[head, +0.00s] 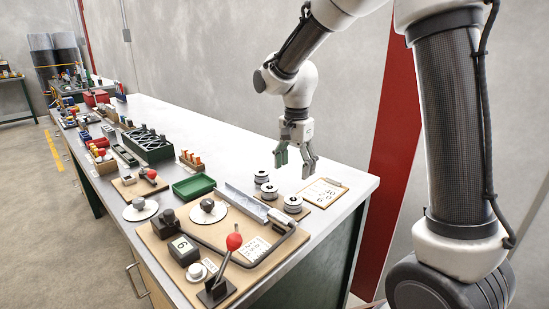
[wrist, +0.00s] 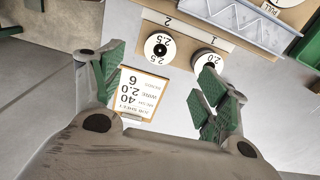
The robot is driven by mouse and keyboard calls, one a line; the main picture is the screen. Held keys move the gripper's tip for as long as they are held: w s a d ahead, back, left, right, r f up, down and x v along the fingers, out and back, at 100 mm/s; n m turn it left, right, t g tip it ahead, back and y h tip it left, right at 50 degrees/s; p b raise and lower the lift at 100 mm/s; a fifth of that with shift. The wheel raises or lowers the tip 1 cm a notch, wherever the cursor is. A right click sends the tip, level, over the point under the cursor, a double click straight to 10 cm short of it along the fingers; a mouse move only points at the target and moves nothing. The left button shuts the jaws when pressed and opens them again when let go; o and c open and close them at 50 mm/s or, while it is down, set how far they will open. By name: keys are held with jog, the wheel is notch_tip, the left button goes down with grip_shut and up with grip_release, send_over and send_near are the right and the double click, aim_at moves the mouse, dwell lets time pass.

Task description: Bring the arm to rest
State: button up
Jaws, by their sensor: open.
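My gripper (head: 296,160) hangs from my arm above the right end of the workbench, fingers pointing down. It is open and empty, with green pads on its fingers. In the wrist view the gripper (wrist: 160,80) spreads its fingers on either side of a clipboard with a job sheet (wrist: 141,92); the sheet reads mesh 40, wire 2.0 and 6. The clipboard (head: 325,191) lies on the bench below and slightly right of the gripper in the head view. I see no contact with anything, though the right finger overlaps the 2.0 spool (wrist: 207,60) in the wrist view.
Several wire spools (head: 293,203) stand beside the clipboard. A tan board at the front carries a red-knobbed lever (head: 234,241), a block marked 6 (head: 184,249) and a metal channel (head: 247,202). A green tray (head: 194,187) and crate (head: 148,145) stand farther along the bench.

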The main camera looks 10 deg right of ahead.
jog(key=s+d+r+n+t, duration=0.1)
jog(key=s+d+r+n, duration=0.2)
jog(key=s+d, duration=0.2)
jog(key=s+d+r+n+t, duration=0.2)
jog(key=s+d+r+n, duration=0.1)
jog(key=s, duration=0.8)
jog(key=s+d+r+n+t, duration=0.1)
jog(key=s+d+r+n, duration=0.3)
jog(key=s+d, duration=0.3)
jog(key=shift+s+n, duration=0.4)
jog(key=shift+s, duration=0.6)
